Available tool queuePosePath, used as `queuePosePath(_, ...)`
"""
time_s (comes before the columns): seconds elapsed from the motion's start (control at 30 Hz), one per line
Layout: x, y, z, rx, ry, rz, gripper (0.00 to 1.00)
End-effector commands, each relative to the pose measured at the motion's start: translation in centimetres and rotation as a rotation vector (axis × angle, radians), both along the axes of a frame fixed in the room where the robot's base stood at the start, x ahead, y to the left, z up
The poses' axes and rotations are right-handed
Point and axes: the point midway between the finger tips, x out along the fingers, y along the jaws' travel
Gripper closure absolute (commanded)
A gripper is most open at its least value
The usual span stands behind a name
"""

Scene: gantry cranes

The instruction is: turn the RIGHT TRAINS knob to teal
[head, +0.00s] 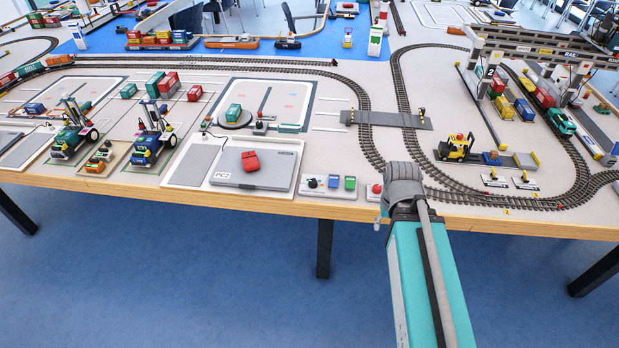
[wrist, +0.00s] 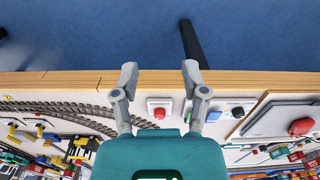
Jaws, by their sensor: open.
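A white panel (head: 326,192) near the table's front edge carries a small black knob (head: 312,183), a blue block (head: 333,181) and a green block (head: 350,183). The black knob also shows in the wrist view (wrist: 238,112). No label is readable, so I cannot tell whether this is the RIGHT TRAINS knob, nor its setting. Beside it, a smaller panel has a red button (head: 377,188), also in the wrist view (wrist: 159,112). My gripper (wrist: 159,75) is open and empty, its fingers apart near the red button and table edge. In the head view it hides part of that small panel.
A grey PC2 laptop (head: 255,178) with a red object on it lies left of the panels. Train track (head: 372,150) curves behind my gripper. A yellow forklift (head: 457,148) and two small lever plates (head: 495,181) stand to the right. Open floor lies before the table.

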Motion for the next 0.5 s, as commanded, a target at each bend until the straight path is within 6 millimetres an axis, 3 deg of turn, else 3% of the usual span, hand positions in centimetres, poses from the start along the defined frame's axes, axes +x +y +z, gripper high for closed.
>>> queuePosePath(0.3,-0.01,0.0,0.0,0.0,0.0,0.0,0.43)
queuePosePath(0.43,0.17,0.07,0.02,0.0,0.0,0.006,0.21)
queuePosePath(0.5,0.57,0.24,0.06,0.0,0.0,0.022,0.19)
